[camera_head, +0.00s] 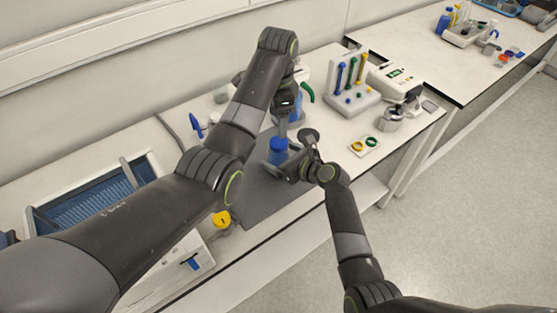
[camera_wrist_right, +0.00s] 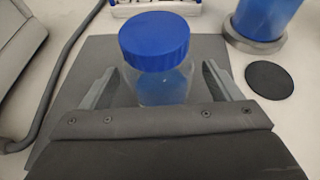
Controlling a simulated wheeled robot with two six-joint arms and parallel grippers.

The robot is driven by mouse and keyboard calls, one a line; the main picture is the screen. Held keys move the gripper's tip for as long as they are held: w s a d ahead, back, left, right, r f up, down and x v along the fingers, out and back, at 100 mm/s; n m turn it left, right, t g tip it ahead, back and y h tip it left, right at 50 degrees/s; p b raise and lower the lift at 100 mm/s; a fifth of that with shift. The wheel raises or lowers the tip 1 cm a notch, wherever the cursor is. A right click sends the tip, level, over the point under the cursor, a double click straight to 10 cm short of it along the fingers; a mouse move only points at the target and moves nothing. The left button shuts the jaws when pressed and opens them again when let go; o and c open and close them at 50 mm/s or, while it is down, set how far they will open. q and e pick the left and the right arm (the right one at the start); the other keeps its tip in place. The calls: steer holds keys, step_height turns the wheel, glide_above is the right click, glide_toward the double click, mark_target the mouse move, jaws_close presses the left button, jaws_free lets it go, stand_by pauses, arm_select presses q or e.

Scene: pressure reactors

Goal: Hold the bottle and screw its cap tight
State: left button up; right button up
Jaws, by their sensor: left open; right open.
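The bottle is clear with a ribbed blue cap (camera_head: 278,145) and stands upright on a dark grey mat (camera_head: 250,195). In the right wrist view, the cap (camera_wrist_right: 154,40) sits on top of the clear body (camera_wrist_right: 160,85). My right gripper (camera_head: 284,163) is open and low, with one finger on each side of the bottle body; in its wrist view (camera_wrist_right: 160,78) gaps show between the fingers and the glass. My left gripper (camera_head: 283,126) is open and points down just above the cap. Whether its fingertips touch the cap, and how tightly the cap sits, I cannot tell.
A vessel with blue liquid (camera_wrist_right: 265,18) on a grey base stands close behind the bottle, beside a black disc (camera_wrist_right: 270,80). A white rack (camera_head: 352,98) with colored pieces stands right of it. A blue-lined tray (camera_head: 100,195) lies left, and a yellow-capped item (camera_head: 221,219) sits near the front edge.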

steer(key=v, duration=1.6)
steer(key=shift+p, duration=0.35)
